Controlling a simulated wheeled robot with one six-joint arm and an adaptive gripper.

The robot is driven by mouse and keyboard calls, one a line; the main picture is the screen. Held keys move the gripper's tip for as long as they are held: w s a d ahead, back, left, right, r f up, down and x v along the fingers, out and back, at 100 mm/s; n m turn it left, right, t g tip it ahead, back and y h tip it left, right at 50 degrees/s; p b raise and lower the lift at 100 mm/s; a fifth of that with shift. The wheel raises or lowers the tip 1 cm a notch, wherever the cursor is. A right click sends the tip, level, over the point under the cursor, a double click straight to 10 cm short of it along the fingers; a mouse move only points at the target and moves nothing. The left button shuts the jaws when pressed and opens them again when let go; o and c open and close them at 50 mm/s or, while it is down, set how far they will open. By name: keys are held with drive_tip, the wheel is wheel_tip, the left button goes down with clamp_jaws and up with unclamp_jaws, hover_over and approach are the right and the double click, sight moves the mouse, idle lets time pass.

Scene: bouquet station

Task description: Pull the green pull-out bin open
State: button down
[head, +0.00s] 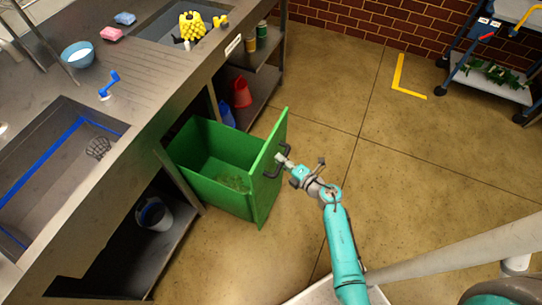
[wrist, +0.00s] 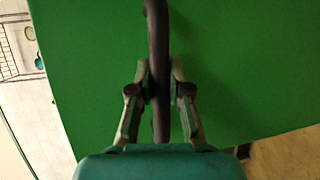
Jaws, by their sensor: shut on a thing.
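The green pull-out bin (head: 217,165) stands out from under the steel counter in the head view, its inside showing. Its green front panel (head: 266,172) faces right and carries a dark bar handle (head: 277,160). My gripper (head: 284,161) is at this handle, reaching in from the right. In the wrist view the two fingers of my gripper (wrist: 159,98) close on the dark handle (wrist: 158,40) from both sides. The green panel (wrist: 90,60) fills most of that view behind it. The bin's far inner corner is partly under the counter edge.
The steel counter (head: 135,110) with sinks runs along the left. A bucket (head: 153,214) sits on the shelf below, and a red container (head: 241,92) stands on another. A trolley (head: 490,75) is at the top right. The floor (head: 330,110) right of the bin is clear.

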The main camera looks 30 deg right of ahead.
drive_tip(key=shift+s+d, duration=0.35)
drive_tip(key=shift+s, duration=0.1)
drive_tip(key=c, duration=1.1)
unclamp_jaws()
drive_tip(key=v, duration=1.2)
